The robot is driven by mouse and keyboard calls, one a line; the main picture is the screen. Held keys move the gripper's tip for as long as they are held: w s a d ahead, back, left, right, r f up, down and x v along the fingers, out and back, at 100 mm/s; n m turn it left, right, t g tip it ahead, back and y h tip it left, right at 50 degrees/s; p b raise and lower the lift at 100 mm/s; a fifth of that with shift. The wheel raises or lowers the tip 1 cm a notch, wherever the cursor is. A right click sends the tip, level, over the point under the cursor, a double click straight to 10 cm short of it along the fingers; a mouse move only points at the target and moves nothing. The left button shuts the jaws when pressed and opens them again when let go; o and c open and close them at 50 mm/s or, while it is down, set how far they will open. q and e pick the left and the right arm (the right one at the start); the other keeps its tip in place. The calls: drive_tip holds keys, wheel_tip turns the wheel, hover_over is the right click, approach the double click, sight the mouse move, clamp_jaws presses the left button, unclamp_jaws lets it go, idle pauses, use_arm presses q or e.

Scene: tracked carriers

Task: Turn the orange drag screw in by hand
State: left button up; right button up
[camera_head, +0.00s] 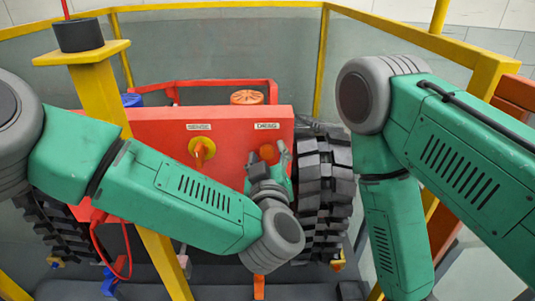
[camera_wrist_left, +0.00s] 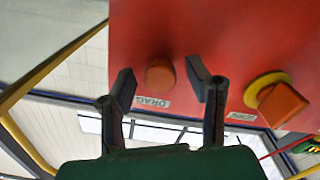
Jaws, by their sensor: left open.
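The orange drag screw (camera_head: 267,153) is a round knob on the front of the red carrier box (camera_head: 150,128), below the DRAG label (camera_head: 267,126). My left gripper (camera_head: 269,164) is open in front of it. In the left wrist view the screw (camera_wrist_left: 160,74) appears between the two dark, spread fingers of the left gripper (camera_wrist_left: 162,80). Gaps show on both sides, and neither finger seems to touch it. How far the tips are from the panel is hard to tell. My right arm hangs at the right, its gripper out of view.
An orange knob on a yellow disc (camera_head: 202,150) sits left of the screw under another label. Black tracks (camera_head: 325,180) flank the box. Yellow frame posts (camera_head: 100,90) and rails surround the carrier. A red cable (camera_head: 125,262) hangs at the left.

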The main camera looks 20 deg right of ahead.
use_arm(q)
drive_tip(key=c, duration=0.9)
drive_tip(key=m+p, duration=0.2)
drive_tip(key=r+m+p, duration=0.1)
drive_tip(key=m+p, duration=0.1)
drive_tip(key=shift+m+p, duration=0.4)
drive_tip(key=shift+f+m+b, duration=0.3)
drive_tip(key=shift+f+m, duration=0.1)
drive_tip(key=shift+m, duration=0.4)
drive_tip(key=shift+f+m, duration=0.15)
drive_tip(key=shift+m, duration=0.45)
drive_tip(key=shift+m+b, duration=0.4)
drive_tip(key=shift+m, duration=0.7)
